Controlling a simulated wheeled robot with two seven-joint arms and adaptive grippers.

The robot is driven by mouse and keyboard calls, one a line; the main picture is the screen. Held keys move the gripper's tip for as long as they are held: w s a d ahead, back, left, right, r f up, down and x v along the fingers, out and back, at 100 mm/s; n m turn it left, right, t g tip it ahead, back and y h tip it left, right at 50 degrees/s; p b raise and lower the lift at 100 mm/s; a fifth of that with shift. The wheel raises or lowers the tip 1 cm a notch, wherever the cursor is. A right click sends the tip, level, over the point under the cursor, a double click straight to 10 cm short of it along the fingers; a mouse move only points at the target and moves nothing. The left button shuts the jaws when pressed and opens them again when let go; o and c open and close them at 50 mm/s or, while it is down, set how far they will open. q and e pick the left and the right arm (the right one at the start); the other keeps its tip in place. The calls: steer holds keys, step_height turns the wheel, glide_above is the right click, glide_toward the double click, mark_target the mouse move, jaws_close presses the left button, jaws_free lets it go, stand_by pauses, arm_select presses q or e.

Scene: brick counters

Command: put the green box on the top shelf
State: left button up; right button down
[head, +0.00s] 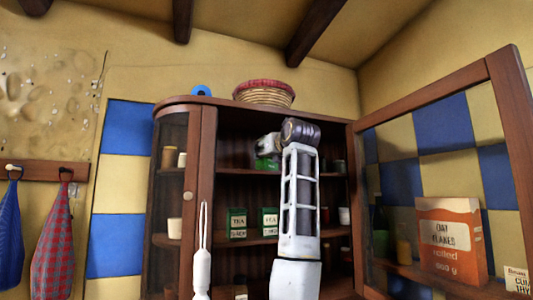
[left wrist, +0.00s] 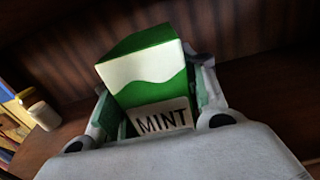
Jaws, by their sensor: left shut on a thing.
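The green box (left wrist: 150,75), with a white wave and the word MINT, sits between the fingers of my left gripper (left wrist: 155,100) in the left wrist view. The gripper is shut on it. In the head view, my left gripper (head: 268,146) reaches into the open cabinet, and only a bit of the green box (head: 266,163) shows below it. The box is at the level of the top shelf (head: 232,171), just over its front edge. I cannot tell whether it touches the shelf board. My right gripper is not made out in the head view.
Small jars (head: 182,159) stand at the left of the top shelf, with dark ones (head: 339,166) at the right. Green tins (head: 237,223) stand one shelf below. The glass door (head: 505,110) stands open at right. A basket (head: 264,94) sits on the cabinet.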

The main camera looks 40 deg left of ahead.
arm_select(q)
steer(key=o, duration=1)
steer(key=shift+o, duration=0.2)
steer(key=shift+r, duration=0.15)
steer(key=shift+s+d, duration=0.25)
steer(key=shift+d, duration=0.25)
steer(key=b+v, duration=0.3)
steer(key=v, duration=0.7)
steer(key=shift+s+d+b, duration=0.2)
steer(key=shift+d+b, duration=0.15)
steer(key=shift+b, duration=0.05)
